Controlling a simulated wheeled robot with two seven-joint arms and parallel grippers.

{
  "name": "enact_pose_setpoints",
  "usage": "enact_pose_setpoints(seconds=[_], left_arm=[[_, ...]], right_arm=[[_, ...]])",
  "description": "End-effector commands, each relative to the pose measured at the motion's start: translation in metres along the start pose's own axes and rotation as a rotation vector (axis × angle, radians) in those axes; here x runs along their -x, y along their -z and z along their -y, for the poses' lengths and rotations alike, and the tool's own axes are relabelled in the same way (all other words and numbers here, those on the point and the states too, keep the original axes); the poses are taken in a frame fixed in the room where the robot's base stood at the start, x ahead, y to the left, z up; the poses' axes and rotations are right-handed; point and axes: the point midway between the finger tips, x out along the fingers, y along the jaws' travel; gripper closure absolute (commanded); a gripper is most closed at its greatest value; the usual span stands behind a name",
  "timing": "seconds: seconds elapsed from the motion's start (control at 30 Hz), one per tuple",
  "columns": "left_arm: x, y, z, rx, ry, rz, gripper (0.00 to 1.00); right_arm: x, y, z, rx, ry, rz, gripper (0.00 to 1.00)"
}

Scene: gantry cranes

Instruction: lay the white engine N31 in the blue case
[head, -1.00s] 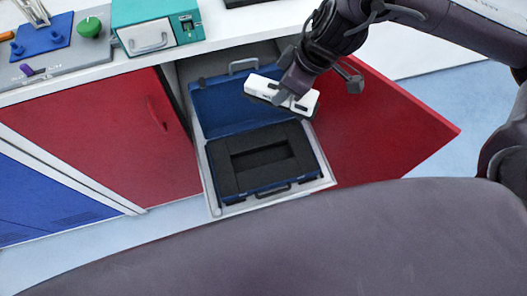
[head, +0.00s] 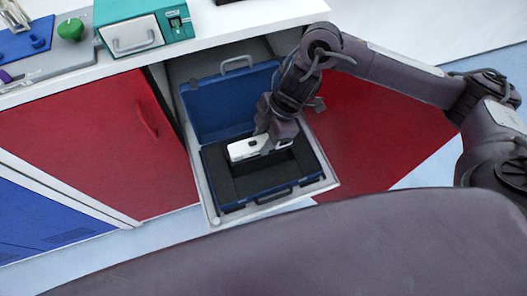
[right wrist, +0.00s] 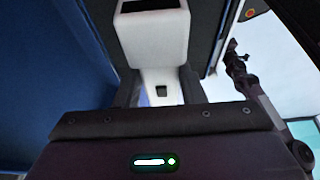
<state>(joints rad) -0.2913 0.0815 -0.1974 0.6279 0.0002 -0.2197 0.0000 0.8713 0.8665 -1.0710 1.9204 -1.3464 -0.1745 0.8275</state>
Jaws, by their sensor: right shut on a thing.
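The white engine N31 (head: 245,149) is a small white block with dark openings. My right gripper (head: 273,140) is shut on it and holds it over the foam of the open blue case (head: 228,206). In the right wrist view the engine (right wrist: 152,45) sits between the fingers of my gripper (right wrist: 160,95). The case lies on a pulled-out shelf, its blue lid (head: 214,103) raised at the back. The dark foam has a long recess, partly hidden by the engine and gripper. I cannot tell whether the engine touches the foam. My left gripper is not in view.
The white shelf (head: 322,186) carries the case. A red cabinet door (head: 95,150) stands at left and an open red door (head: 375,130) at right. Above, the white worktop (head: 225,30) holds a teal box (head: 142,28) and a green knob (head: 72,29).

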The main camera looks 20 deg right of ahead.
Motion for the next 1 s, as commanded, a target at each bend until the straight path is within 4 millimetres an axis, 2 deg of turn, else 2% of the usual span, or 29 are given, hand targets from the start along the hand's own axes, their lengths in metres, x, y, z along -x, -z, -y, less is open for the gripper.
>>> enact_pose_setpoints(seconds=[0.1, 0.27, 0.53, 1.0], left_arm=[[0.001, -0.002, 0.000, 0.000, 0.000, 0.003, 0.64], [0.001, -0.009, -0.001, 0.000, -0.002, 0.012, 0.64], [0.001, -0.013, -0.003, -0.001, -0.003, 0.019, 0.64], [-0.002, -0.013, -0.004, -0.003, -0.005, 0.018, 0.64]], right_arm=[[-0.019, -0.008, 0.000, -0.003, 0.000, 0.000, 0.95], [-0.032, -0.013, 0.000, -0.001, 0.000, -0.001, 0.95], [-0.066, -0.027, 0.000, -0.002, -0.001, -0.001, 0.95], [-0.075, -0.030, 0.000, -0.001, -0.001, -0.001, 0.95]])
